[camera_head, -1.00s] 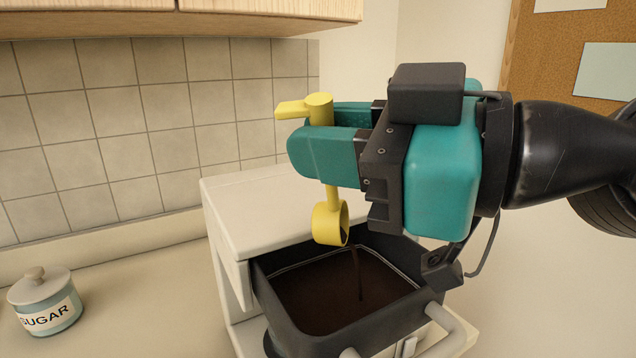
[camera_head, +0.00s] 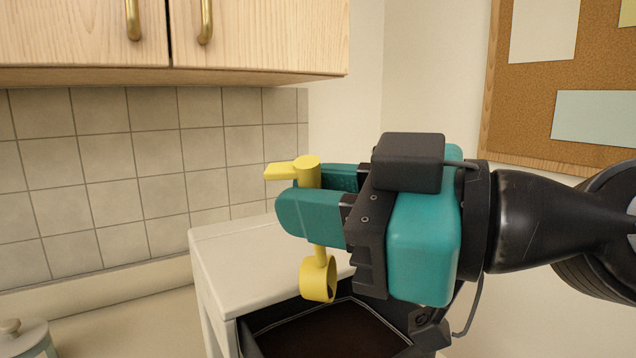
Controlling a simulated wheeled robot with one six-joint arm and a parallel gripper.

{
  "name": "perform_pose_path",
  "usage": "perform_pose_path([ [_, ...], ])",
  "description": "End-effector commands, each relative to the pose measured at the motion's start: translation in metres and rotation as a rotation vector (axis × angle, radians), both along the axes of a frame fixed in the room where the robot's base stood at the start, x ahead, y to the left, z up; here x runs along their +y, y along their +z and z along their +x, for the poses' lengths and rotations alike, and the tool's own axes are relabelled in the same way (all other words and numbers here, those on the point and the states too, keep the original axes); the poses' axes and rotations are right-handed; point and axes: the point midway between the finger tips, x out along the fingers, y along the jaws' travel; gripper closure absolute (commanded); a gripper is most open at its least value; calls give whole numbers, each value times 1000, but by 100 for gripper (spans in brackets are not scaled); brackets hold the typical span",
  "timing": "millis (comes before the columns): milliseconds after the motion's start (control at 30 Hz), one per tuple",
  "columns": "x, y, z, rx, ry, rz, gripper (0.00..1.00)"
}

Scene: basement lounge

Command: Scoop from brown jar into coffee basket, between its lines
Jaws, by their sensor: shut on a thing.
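My gripper (camera_head: 308,195) is shut on the yellow scoop (camera_head: 307,170), around its upright handle. The scoop's cup (camera_head: 318,279) hangs below the fingers, tipped on its side with its opening facing right. Little of the cup's inside shows; a dark patch is at its rim. The cup is over the back left part of the black coffee basket (camera_head: 262,345), which is pulled out of the white machine (camera_head: 252,262). Dark brown grounds (camera_head: 335,330) lie in the basket. The basket's front and its lines are out of view. The brown jar is not in view.
A sugar jar (camera_head: 30,338) is cut off at the lower left corner. Wooden cabinets (camera_head: 260,35) hang above a tiled wall. A cork board (camera_head: 520,100) is at the upper right. The counter between the sugar jar and the machine is clear.

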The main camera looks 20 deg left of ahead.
Motion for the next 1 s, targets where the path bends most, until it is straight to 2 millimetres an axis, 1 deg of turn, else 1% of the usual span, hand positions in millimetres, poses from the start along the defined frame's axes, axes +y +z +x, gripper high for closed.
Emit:
perform_pose_path([
  [67, 2, 3, -1, -28, 28, -39, 100],
  [267, 8, 1, -11, -150, 163, -201, 100],
  [1000, 30, -27, -50, -617, 653, -792, 100],
])
